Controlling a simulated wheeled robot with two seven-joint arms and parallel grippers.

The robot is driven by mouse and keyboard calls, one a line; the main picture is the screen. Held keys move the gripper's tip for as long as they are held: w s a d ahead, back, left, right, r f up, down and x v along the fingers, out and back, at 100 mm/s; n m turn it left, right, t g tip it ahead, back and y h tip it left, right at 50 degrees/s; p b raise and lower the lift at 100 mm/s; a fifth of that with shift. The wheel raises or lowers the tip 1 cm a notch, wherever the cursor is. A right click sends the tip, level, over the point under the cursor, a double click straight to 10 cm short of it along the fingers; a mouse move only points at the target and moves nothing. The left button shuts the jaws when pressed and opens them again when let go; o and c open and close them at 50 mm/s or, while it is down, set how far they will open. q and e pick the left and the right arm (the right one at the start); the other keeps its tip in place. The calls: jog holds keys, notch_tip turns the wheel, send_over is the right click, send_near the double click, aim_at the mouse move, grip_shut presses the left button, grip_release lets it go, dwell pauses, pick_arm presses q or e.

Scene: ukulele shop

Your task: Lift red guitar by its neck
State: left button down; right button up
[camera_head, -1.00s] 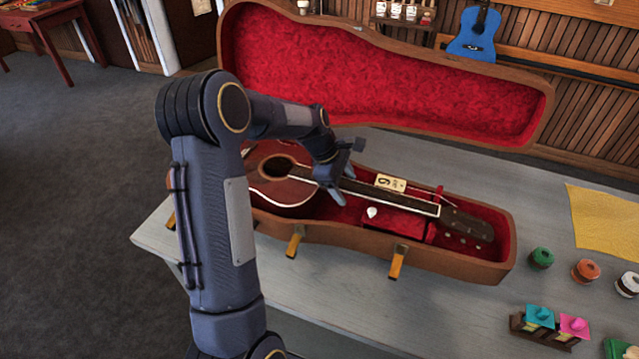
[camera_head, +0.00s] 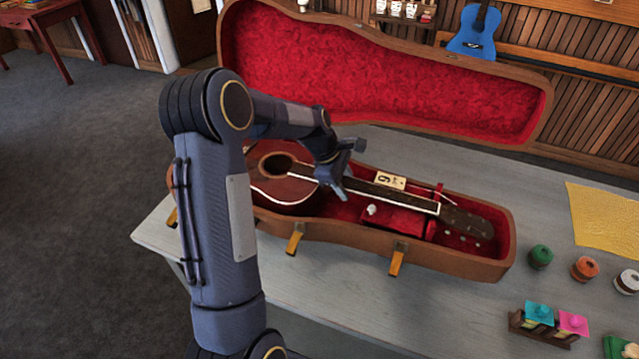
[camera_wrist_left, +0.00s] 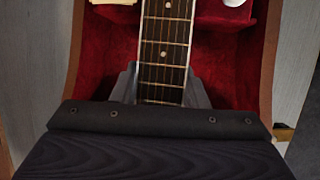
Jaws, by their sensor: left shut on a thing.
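The red guitar (camera_head: 285,190) lies in the open guitar case (camera_head: 455,267), its body at the left and its headstock toward the right end. My left gripper (camera_head: 345,187) is at the neck, near the body. In the left wrist view, its fingers stand on both sides of the fretted neck (camera_wrist_left: 163,55), shut on it. My forearm hides the left end of the guitar body. The guitar is still within the case walls; I cannot tell whether it is clear of the lining. My right gripper is not in view.
The raised case lid (camera_head: 380,85) stands behind the guitar. The case rests on a grey table (camera_head: 330,300). A yellow cloth (camera_head: 605,230), coloured round containers (camera_head: 540,257) and a small rack (camera_head: 545,326) occupy the table's right side. A blue ukulele (camera_head: 474,35) hangs on the wall.

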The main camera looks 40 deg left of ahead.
pick_arm(q)
jog(key=shift+w+r, duration=0.1)
jog(key=shift+r, duration=0.15)
jog(key=shift+r, duration=0.3)
notch_tip(320, 180, up, 9)
jog(key=shift+r+b, duration=0.1)
jog(key=shift+b, duration=0.3)
jog(key=c, duration=1.4)
grip_release()
jog(key=shift+c, duration=0.2)
grip_shut()
jog(key=shift+a, duration=0.1)
